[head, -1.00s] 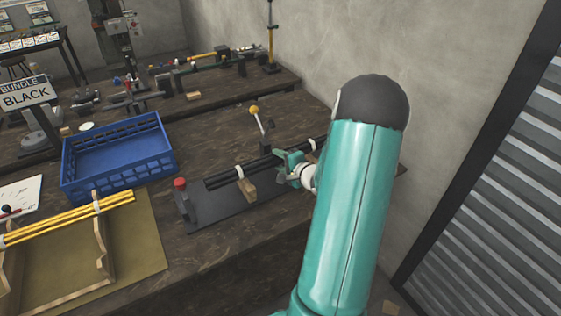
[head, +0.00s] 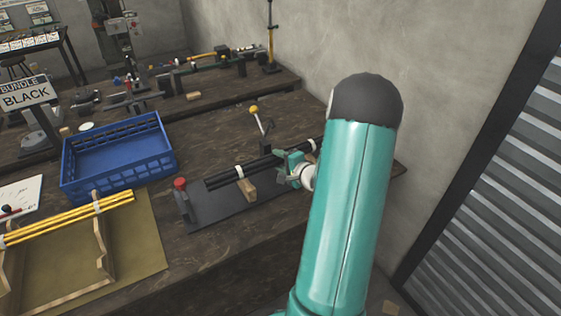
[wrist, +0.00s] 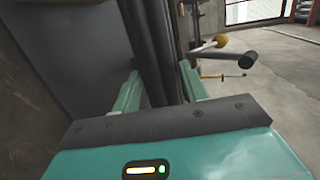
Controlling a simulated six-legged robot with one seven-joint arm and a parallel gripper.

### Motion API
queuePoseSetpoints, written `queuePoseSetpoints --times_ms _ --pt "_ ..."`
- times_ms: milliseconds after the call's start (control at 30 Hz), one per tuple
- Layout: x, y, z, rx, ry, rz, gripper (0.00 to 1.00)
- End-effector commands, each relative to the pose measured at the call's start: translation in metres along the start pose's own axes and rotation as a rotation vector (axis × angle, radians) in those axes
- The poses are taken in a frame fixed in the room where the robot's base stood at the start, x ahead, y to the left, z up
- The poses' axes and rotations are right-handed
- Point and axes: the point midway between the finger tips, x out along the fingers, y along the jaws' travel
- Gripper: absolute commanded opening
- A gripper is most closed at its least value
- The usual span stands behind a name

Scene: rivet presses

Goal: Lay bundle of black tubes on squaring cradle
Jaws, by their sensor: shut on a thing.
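The bundle of black tubes (head: 222,177) lies lengthwise along the squaring cradle, with a white band (head: 239,172) near its left part and another by my gripper. The squaring cradle (head: 215,209) is a dark plate with a wooden support (head: 247,188) and a red-topped post (head: 181,188) at its left end. My gripper (head: 288,165) is shut on the bundle towards its right part. In the wrist view the tubes (wrist: 152,50) run between the two teal fingers (wrist: 160,90). My arm hides the right end of the cradle. I cannot tell whether the tubes touch the supports.
A lever with a yellow knob (head: 254,109) stands behind the cradle. A blue crate (head: 120,160) is to the left. Yellow tubes (head: 70,217) rest on a wooden rack at front left. A wall rises close behind on the right.

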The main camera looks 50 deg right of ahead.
Motion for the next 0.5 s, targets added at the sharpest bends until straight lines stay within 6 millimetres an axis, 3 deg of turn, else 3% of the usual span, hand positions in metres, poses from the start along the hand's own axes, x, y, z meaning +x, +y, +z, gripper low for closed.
queuePoseSetpoints --times_ms 500 --pt "0.0031 0.0069 -0.0005 -0.002 -0.001 -0.005 0.0"
